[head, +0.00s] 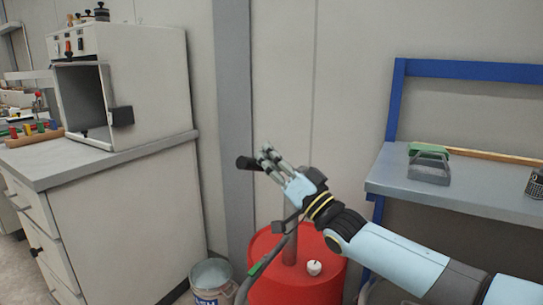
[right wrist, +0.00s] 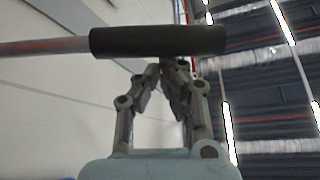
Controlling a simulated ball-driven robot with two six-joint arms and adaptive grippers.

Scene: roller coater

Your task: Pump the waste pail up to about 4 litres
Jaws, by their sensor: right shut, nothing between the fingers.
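The waste pail (head: 212,280) is a grey metal bucket with a dark label, on the floor at the lower middle of the head view. Right of it stands a red drum (head: 265,285) with a pump column (head: 290,250) on top. The pump handle's black grip (head: 246,163) shows just left of my right gripper (head: 266,155). In the right wrist view the grip (right wrist: 158,41) lies across, beyond the fingertips (right wrist: 170,65). My right gripper is shut and empty, close to the grip; whether they touch I cannot tell. The pail's liquid level is not visible. My left gripper is out of view.
A hose (head: 262,265) runs down beside the drum toward the pail. A white cap (head: 314,268) sits on the drum lid. A cabinet (head: 110,210) bounds the left, a blue-framed bench (head: 455,190) the right. A wall stands close behind.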

